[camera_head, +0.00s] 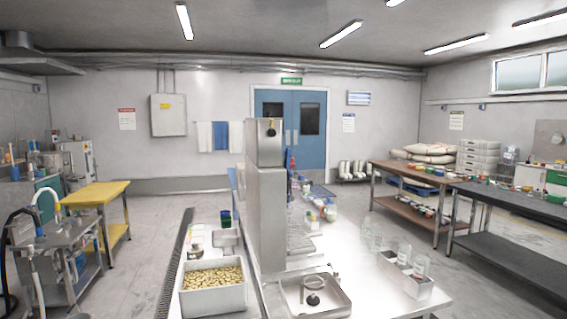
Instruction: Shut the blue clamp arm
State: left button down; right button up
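I cannot make out a blue clamp arm for certain. A tall steel machine (267,215) stands on the near metal table (355,290) and hides part of what is behind it. A small blue and red item (292,168) shows just right of its upper part, too small to identify. Neither of my grippers is in view.
A white bin of beans (213,287) stands left of the machine.

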aim_at(286, 159)
jog(key=u, duration=0.45)
jog(key=i, duration=0.9)
jog(key=z, duration=0.35)
